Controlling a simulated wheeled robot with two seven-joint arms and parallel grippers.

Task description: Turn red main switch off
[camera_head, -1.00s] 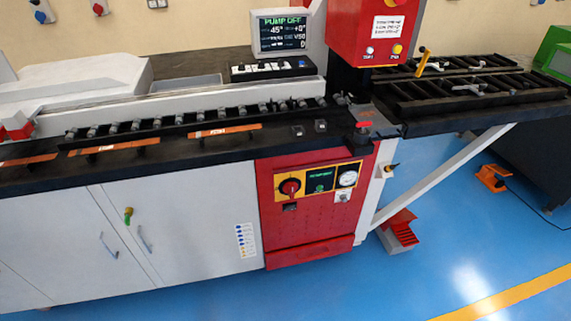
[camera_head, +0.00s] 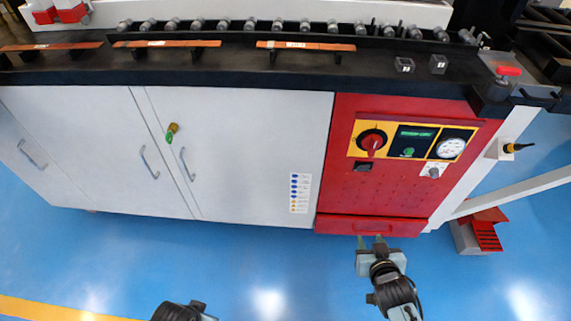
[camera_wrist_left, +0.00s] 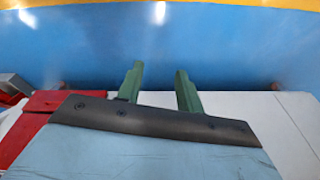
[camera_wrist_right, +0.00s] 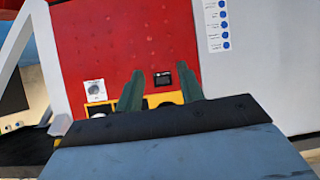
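The red main switch (camera_head: 372,141) is a round red knob on a black base. It sits at the left of the yellow-framed panel on the red cabinet front. My right gripper (camera_head: 372,240) is below the red cabinet's bottom edge in the head view, apart from the switch. In the right wrist view my right gripper (camera_wrist_right: 161,90) has its green fingers apart and empty; the yellow panel (camera_wrist_right: 172,97) shows partly behind it, and the red knob is hidden. My left gripper (camera_wrist_left: 159,86) is open and empty in the left wrist view.
A green display (camera_head: 415,133) and a round gauge (camera_head: 451,148) sit right of the switch. White cabinet doors (camera_head: 250,140) are to the left. Copper bars (camera_head: 306,46) lie on the black bench above. The blue floor (camera_head: 260,280) in front is clear.

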